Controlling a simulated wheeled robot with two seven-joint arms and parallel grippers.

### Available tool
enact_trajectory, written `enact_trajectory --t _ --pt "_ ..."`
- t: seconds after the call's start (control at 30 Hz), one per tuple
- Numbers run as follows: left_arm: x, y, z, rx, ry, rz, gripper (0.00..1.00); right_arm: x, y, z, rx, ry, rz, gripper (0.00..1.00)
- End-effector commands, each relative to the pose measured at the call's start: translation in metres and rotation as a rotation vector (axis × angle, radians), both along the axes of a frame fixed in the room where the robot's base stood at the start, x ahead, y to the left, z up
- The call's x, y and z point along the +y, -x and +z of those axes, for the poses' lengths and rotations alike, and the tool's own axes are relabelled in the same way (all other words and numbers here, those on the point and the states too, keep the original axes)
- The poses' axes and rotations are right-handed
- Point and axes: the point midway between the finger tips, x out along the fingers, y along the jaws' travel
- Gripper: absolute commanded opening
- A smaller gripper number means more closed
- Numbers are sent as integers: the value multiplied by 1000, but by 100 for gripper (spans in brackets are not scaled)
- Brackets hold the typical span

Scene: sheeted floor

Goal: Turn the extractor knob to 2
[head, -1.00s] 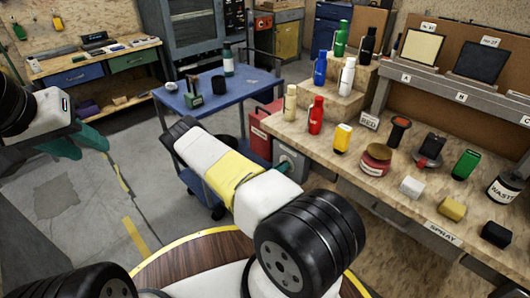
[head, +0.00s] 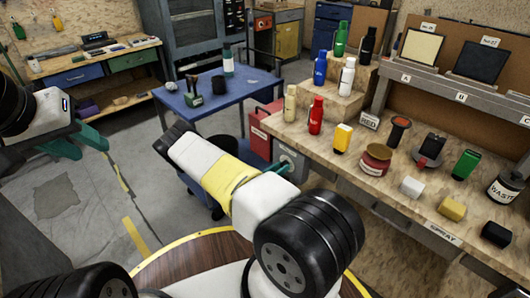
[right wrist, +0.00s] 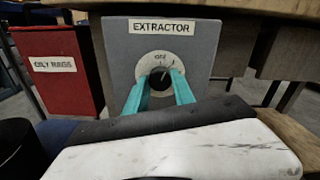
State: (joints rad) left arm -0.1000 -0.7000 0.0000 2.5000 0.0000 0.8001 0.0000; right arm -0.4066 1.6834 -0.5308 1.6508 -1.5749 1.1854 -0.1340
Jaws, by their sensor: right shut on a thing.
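The extractor (right wrist: 195,50) is a grey box labelled EXTRACTOR under the bench edge. It also shows in the head view (head: 292,153). Its pale round dial has OFF at the top, and the dark knob (right wrist: 161,86) sits in the middle. The other dial marks and the knob's exact setting are too small to read. My right gripper (right wrist: 158,83) has its teal fingers on either side of the knob, shut on it. In the head view my right arm mostly hides this contact. My left gripper (head: 78,145) is open and empty at the left, over the floor.
A red OILY RAGS bin (right wrist: 62,70) stands left of the extractor. The wooden bench (head: 405,206) above carries bottles, jars and blocks. A blue cart (head: 245,88) stands behind my right arm. Open floor lies at the left.

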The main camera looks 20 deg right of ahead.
Motion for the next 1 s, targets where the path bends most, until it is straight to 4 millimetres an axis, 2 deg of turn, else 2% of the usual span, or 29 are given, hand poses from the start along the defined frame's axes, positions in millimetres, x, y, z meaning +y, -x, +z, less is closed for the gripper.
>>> enact_trajectory --t 0.6,1.0 --pt "0 0 0 0 0 0 36 1 0 -1 -536 -223 2 0" --pt "0 0 0 0 0 0 36 1 1 -1 -803 -335 1 0"
